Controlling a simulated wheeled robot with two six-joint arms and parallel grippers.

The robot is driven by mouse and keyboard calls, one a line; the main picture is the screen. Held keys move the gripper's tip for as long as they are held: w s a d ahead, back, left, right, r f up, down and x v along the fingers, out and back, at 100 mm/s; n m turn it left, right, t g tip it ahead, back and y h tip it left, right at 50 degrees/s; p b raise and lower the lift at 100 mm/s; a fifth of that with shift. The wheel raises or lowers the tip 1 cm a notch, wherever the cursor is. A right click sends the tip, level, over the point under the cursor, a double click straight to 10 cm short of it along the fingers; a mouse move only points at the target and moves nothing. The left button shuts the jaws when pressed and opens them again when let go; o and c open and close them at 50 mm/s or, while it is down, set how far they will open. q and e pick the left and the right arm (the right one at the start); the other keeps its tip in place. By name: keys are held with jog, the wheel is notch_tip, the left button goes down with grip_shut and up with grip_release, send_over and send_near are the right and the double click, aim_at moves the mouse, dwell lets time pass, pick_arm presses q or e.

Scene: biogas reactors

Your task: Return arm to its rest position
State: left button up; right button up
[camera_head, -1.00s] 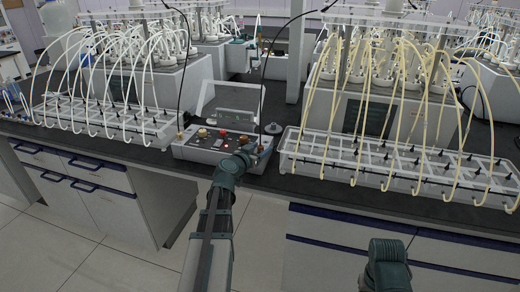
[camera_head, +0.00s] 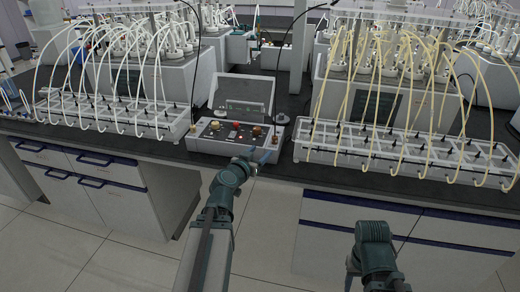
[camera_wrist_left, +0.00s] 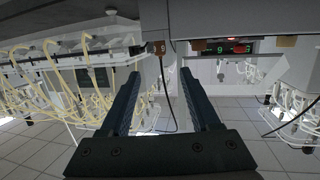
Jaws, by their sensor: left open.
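My left arm comes in from the bottom of the head view. My left gripper (camera_head: 266,152) is at the front edge of the bench, just before the control box (camera_head: 205,146). In the left wrist view the gripper (camera_wrist_left: 160,73) shows two dark fingers spread apart with nothing between them. The control box has coloured knobs on its sloped panel and a clear raised cover. Its lit digits show at the top of the left wrist view. Part of my right arm stands at the lower right of the head view; its gripper cannot be made out.
White racks of tubes stand on both sides of the control box: the left rack (camera_head: 110,118) with white hoses, the right rack (camera_head: 400,158) with yellowish hoses. Drawers (camera_head: 95,175) are below the dark bench top. Open floor (camera_head: 115,250) lies in front.

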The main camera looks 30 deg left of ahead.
pick_arm(q)
jog(key=s+d+f+m+g+h+p, duration=0.2)
jog(key=s+d+f+g+h+p, duration=0.15)
jog(key=d, duration=0.85)
jog(key=s+d+f+m+g+h+p, duration=0.25)
jog(key=d+g, duration=0.25)
jog(key=d, duration=0.6)
jog(key=s+d+f+g+y+p, duration=0.1)
jog(key=s+d+g+y, duration=0.1)
jog(key=s, duration=0.5)
jog(key=s+d+f+g+y+p, duration=0.1)
jog(key=s+d+g+y+p, duration=0.1)
jog(key=s+g+y, duration=0.3)
jog(key=s+d, duration=0.1)
jog(key=s, duration=0.2)
jog(key=shift+d+f+g, duration=0.2)
jog(key=shift+g, duration=0.15)
